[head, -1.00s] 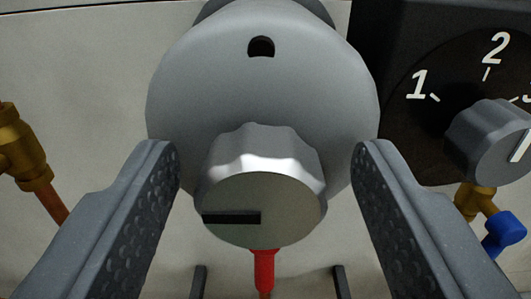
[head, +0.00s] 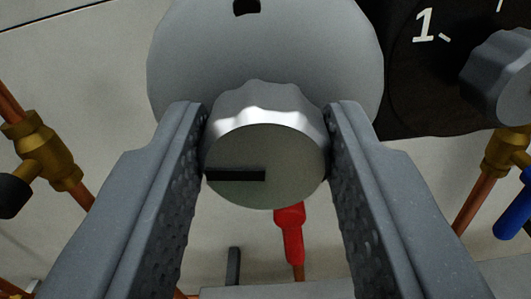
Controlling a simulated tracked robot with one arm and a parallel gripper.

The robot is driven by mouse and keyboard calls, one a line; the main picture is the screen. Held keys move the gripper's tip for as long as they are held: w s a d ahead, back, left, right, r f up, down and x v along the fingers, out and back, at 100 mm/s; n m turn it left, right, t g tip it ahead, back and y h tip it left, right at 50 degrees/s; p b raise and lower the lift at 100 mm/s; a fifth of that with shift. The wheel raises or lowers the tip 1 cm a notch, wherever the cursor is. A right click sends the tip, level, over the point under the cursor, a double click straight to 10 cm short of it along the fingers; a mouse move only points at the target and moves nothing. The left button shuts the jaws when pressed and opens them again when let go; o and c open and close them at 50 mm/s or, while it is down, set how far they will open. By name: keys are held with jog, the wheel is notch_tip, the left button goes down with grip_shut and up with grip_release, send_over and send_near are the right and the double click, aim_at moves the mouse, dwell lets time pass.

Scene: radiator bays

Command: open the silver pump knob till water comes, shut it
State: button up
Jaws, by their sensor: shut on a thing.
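The silver pump knob (head: 266,150) has a scalloped rim and a flat face with a dark bar mark lying level, pointing left from the middle. It sits on the front of the round grey pump body (head: 265,50), which has a small dark hole near its top. My gripper (head: 266,140) is shut on the knob, one textured finger at its left side and one at its right. No water shows in the view.
A black dial panel (head: 425,80) with a grey knob (head: 503,75) and a white 1 is at right. Brass fittings on copper pipes stand at left (head: 45,150) and right (head: 507,150), the right one beside a blue handle (head: 515,212). A red part (head: 289,232) hangs below the knob.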

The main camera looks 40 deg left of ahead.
jog(key=m+p, duration=0.1)
jog(key=m, duration=0.2)
jog(key=m+p, duration=0.1)
jog(key=m, duration=0.2)
jog(key=shift+w+d+r, duration=0.15)
jog(key=shift+w+d, duration=0.05)
jog(key=m, duration=0.2)
jog(key=shift+m, duration=0.4)
jog(key=shift+f+m, duration=0.25)
jog(key=shift+m, duration=1.15)
jog(key=shift+f, duration=0.1)
jog(key=o, duration=0.9)
jog(key=shift+o, duration=0.2)
jog(key=shift+s, duration=0.1)
